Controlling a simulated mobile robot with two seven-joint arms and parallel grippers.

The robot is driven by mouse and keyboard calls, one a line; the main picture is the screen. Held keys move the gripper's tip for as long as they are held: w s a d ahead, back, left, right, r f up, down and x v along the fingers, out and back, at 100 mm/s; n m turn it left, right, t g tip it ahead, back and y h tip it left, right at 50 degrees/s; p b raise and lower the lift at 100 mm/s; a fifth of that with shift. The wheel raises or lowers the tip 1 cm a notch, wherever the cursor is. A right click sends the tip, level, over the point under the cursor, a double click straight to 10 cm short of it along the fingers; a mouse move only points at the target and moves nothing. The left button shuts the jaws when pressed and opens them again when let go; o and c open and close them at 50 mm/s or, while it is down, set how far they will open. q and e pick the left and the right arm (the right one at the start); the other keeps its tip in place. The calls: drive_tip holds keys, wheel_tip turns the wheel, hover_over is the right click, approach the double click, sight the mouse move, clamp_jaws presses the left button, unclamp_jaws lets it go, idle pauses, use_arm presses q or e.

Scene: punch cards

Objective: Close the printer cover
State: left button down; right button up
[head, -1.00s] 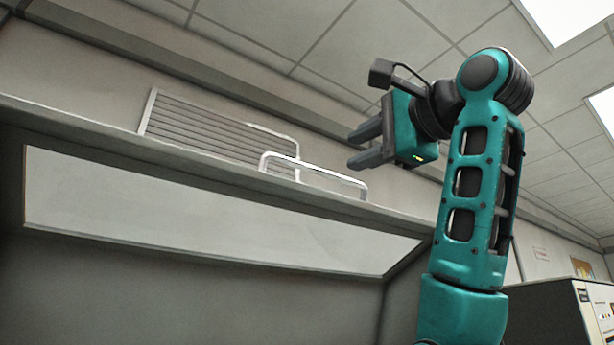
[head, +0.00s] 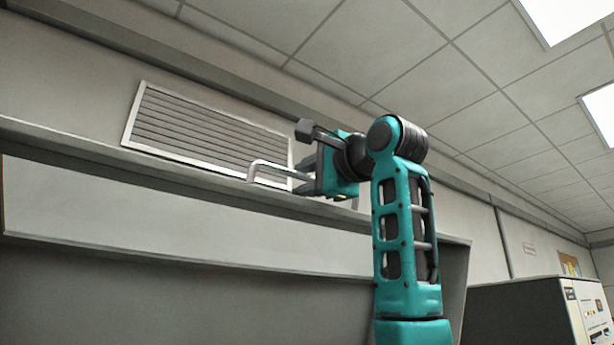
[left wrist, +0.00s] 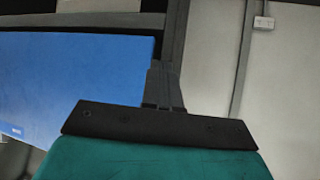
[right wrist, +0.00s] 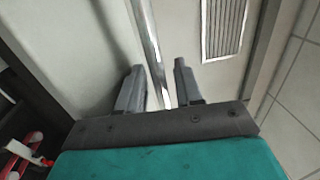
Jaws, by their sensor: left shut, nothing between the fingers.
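The printer cover (head: 130,215) is a wide grey panel across the left and middle of the head view, apparently raised. A pale bar handle (head: 268,165) stands on its upper edge. My right gripper (head: 306,175) is at the right part of this handle and hides some of it. In the right wrist view, its two fingers (right wrist: 158,88) are apart, with the handle bar (right wrist: 147,40) passing between them; contact cannot be told. My left gripper (left wrist: 162,85) shows only in the left wrist view, fingers together and empty.
A slatted wall vent (head: 205,130) is behind the cover's upper edge. A cabinet (head: 525,310) stands at the lower right. In the left wrist view, a blue panel (left wrist: 75,80) is left of the fingers and a pale wall (left wrist: 290,80) is right.

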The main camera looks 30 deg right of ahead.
drive_tip(key=shift+c, duration=0.2)
drive_tip(key=c, duration=0.5)
clamp_jaws()
drive_tip(key=shift+f, duration=0.1)
